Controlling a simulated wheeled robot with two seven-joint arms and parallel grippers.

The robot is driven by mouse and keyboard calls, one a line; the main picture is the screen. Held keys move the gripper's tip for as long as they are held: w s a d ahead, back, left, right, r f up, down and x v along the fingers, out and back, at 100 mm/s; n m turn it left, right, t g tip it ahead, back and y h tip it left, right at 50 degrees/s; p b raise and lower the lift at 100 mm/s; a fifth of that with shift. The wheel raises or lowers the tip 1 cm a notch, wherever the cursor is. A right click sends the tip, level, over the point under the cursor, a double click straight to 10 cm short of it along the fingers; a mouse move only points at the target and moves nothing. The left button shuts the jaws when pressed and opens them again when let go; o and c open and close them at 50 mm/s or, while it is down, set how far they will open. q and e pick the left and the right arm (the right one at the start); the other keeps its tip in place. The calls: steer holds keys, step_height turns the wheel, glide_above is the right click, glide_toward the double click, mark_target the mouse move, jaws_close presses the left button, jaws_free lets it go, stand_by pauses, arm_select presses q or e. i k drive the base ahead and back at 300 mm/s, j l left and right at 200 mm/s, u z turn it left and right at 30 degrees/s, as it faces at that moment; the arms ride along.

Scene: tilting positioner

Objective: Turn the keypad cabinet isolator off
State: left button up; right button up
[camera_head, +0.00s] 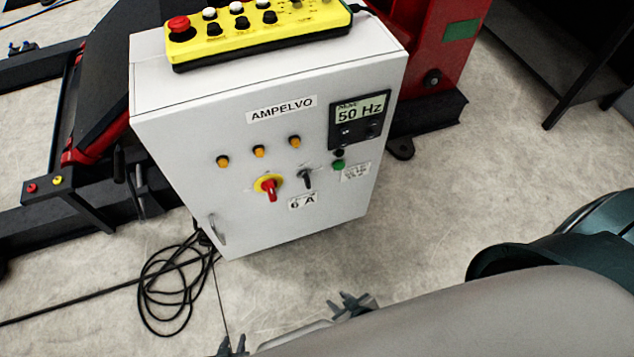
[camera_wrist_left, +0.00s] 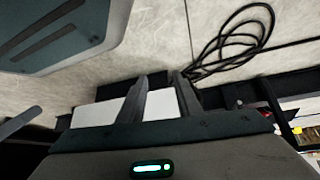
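The white keypad cabinet (camera_head: 190,130) stands on the floor in the head view, with a yellow keypad (camera_head: 235,42) on top. On its front is the isolator (camera_head: 268,187), a red handle on a yellow disc. The handle looks roughly upright; its exact setting is too small to read. My left gripper (camera_head: 292,322) is at the bottom of the head view, in front of and below the cabinet, apart from the isolator. In the left wrist view my left gripper (camera_wrist_left: 159,78) has its fingers apart with nothing held. The isolator is not clearly visible there. My right gripper is out of view.
The cabinet front also has a black selector (camera_head: 306,178), a green button (camera_head: 338,165), orange lamps (camera_head: 259,151), a display (camera_head: 360,109) and a door handle (camera_head: 217,229). A black cable (camera_head: 165,290) lies coiled on the floor. Red and black machinery (camera_head: 430,60) stands behind.

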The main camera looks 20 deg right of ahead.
mark_target(269, 185)
steer(key=k+l, duration=0.1)
steer(key=l, duration=0.35)
steer(key=k+l, duration=0.1)
steer(key=l, duration=0.35)
steer(key=k+l, duration=0.1)
steer(key=l, duration=0.35)
